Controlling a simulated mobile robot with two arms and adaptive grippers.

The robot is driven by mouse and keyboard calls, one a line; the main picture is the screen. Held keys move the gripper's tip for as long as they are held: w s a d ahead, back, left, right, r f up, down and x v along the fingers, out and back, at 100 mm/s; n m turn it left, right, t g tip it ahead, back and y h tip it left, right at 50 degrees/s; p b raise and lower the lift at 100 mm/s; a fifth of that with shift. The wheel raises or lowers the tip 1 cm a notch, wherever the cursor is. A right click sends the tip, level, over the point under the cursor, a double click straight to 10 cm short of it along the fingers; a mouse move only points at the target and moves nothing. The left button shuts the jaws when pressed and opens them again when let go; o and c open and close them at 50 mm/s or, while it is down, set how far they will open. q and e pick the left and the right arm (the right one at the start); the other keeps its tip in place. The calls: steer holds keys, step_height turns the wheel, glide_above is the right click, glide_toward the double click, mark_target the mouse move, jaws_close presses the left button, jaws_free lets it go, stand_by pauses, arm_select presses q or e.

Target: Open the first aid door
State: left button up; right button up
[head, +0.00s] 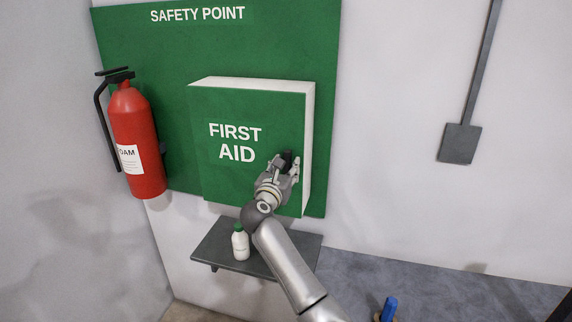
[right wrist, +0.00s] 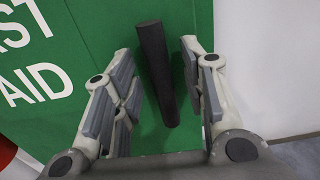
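The first aid door (head: 222,165) is the green front of a white wall box and looks closed in the head view. Its dark bar handle (right wrist: 157,72) stands upright on the green face in the right wrist view. My right gripper (head: 290,160) is at the right part of the door. In the right wrist view my right gripper (right wrist: 160,90) is open, with a finger on each side of the handle and a visible gap on both sides. In the head view the gripper hides most of the handle. My left gripper is not in view.
A red fire extinguisher (head: 138,140) hangs left of the box. Below the box is a dark shelf (head: 215,252) with a white bottle (head: 240,245) with a green cap. A grey switch box (head: 459,144) is on the wall at right. A blue object (head: 388,308) is low right.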

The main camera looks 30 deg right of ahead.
steer(key=shift+w+d, duration=0.15)
steer(key=shift+d, duration=0.05)
jaws_close()
steer(key=shift+f, duration=0.1)
